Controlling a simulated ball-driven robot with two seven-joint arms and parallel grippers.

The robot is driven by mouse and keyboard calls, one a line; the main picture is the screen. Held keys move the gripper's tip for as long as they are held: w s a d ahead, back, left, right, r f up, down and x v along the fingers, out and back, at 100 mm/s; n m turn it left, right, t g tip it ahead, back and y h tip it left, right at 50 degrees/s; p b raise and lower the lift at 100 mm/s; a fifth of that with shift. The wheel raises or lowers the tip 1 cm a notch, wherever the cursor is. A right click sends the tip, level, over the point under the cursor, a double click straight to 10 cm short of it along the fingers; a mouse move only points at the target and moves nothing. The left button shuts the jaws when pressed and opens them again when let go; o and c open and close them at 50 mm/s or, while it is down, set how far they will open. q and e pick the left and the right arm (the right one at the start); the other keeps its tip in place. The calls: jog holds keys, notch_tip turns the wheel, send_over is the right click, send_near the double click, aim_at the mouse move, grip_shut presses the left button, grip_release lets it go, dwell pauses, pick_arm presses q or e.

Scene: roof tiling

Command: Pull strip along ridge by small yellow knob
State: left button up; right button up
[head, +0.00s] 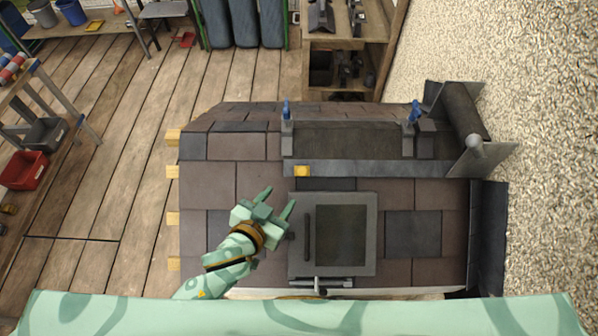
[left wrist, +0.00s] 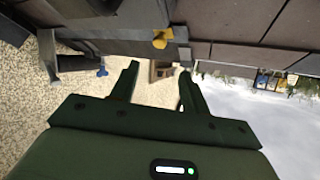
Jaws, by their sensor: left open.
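The grey strip (head: 375,169) lies along the upper part of the roof model, its left end near the middle of the tiles. A small yellow knob (head: 302,171) sits at the strip's left end; it also shows in the left wrist view (left wrist: 162,38). My left gripper (head: 278,201) is open and empty, below and to the left of the knob, apart from it. In the left wrist view its two fingers (left wrist: 158,76) are spread, with the knob beyond them. My right gripper is not in view.
A framed roof window (head: 364,262) lies below the strip, close right of my left gripper. Two blue-handled clamps (head: 287,110) (head: 414,113) stand above the strip. A dark roll (head: 464,112) rests at the upper right. Open wooden floor (head: 110,150) lies left.

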aim_at(300, 172)
pick_arm(q)
jog(key=b+x, duration=0.1)
jog(key=x, duration=1.1)
jog(key=shift+d+f+b, duration=0.1)
jog(key=shift+b, duration=0.2)
grip_shut()
